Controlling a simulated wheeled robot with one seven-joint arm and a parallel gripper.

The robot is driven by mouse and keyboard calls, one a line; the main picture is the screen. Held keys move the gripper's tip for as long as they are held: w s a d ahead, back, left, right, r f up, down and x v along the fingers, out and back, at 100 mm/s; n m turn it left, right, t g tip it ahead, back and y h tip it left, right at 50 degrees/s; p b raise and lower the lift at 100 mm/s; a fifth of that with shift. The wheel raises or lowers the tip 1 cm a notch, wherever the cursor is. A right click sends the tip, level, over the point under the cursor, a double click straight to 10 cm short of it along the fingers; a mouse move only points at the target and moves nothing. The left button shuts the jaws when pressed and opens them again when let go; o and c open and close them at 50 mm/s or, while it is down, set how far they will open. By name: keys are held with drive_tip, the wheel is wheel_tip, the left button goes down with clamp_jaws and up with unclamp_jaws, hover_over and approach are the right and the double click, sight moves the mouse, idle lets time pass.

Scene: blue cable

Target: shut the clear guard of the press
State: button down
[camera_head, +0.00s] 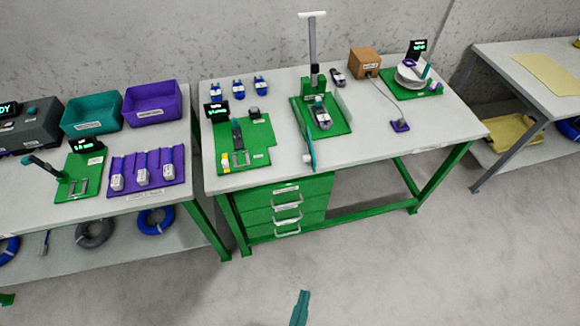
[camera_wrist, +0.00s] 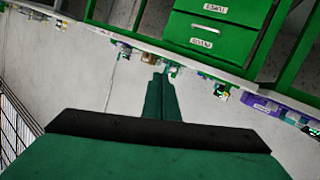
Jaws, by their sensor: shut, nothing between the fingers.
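The press stands near the middle of the bench in the head view, with a green base plate (camera_head: 338,126) and a tall grey column (camera_head: 313,45). A dark and light part sits on its bed. A thin teal-edged panel (camera_head: 309,148), which looks like the clear guard, sticks out from the press toward the front edge of the bench, so the guard appears open. My gripper (camera_head: 301,294) is at the bottom of the head view, well in front of the bench and apart from the press. It is shut and empty in the wrist view (camera_wrist: 160,76).
Green drawers (camera_head: 287,206) hang under the bench. A green fixture (camera_head: 258,152) stands left of the press; a cardboard box (camera_head: 365,63) and a reel (camera_head: 411,75) stand to the right. Another bench is at the left. Floor before the drawers is clear.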

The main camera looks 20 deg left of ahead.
drive_tip(key=w+a+f+n+y, duration=0.1)
drive_tip(key=w+a+f+n, duration=0.1)
drive_tip(key=w+a+n, duration=0.4)
drive_tip(key=w+a+f+n+y, duration=0.1)
drive_tip(key=w+a+f+n, duration=0.15)
drive_tip(key=w, duration=0.55)
drive_tip(key=w+a+r+n, duration=0.1)
drive_tip(key=w+a+n, duration=0.1)
drive_tip(key=w, duration=0.5)
drive_tip(key=w+a+r+n+t, duration=0.1)
drive_tip(key=w+a+n, duration=0.2)
drive_tip(key=w, duration=0.5)
drive_tip(key=w+a+r+n+t, duration=0.1)
drive_tip(key=w+a+n, duration=0.2)
drive_tip(key=w+a, duration=0.2)
drive_tip(key=shift+w+n+y, duration=0.25)
drive_tip(key=shift+w+y, duration=0.15)
drive_tip(key=shift+w, duration=0.9)
drive_tip(key=shift+w+d, duration=0.8)
drive_tip(key=shift+d, duration=0.25)
drive_tip(key=shift+w+d, duration=0.4)
drive_tip(key=shift+d, duration=0.35)
